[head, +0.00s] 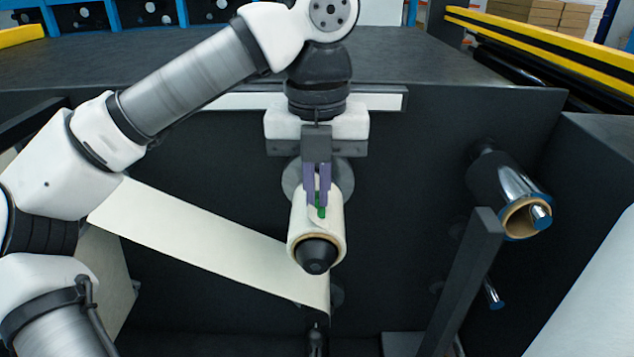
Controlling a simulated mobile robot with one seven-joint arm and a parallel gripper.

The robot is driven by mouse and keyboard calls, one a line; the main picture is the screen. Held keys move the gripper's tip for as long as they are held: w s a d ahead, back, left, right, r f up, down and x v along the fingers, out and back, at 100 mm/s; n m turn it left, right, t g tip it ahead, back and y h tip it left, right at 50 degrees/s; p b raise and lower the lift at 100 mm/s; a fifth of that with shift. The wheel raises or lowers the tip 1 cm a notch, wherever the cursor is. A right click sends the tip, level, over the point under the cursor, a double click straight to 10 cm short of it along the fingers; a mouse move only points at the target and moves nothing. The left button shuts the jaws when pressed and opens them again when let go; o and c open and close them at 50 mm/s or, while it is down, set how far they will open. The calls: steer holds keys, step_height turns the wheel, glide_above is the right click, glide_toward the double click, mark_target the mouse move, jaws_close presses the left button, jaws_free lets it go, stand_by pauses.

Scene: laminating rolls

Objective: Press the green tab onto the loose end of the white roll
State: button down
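The white roll (301,226) sits on a dark spindle in the middle of the head view, with its brown core and black end cap facing me. A curved edge of its loose end shows on the upper side of the roll. The small green tab (320,211) is at that edge, just below my fingertips. My gripper (317,203) points down over the roll, its two purple fingers close together around the top of the tab. The fingers partly hide the tab, and I cannot tell whether it touches the roll or whether the fingers grip it.
A white web (200,235) runs from the left down to below the roll. A shiny roll (512,187) with a brown core sticks out at the right, behind a dark upright bar (470,285). A yellow-black rail (545,38) edges the upper right.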

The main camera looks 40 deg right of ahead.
steer(key=shift+f, duration=0.3)
stand_by(0.5)
steer(key=c, duration=1.5)
jaws_free()
steer(key=shift+c, duration=0.2)
step_height(320, 180, up, 14)
steer(key=p, duration=0.5)
steer(key=shift+f, duration=0.1)
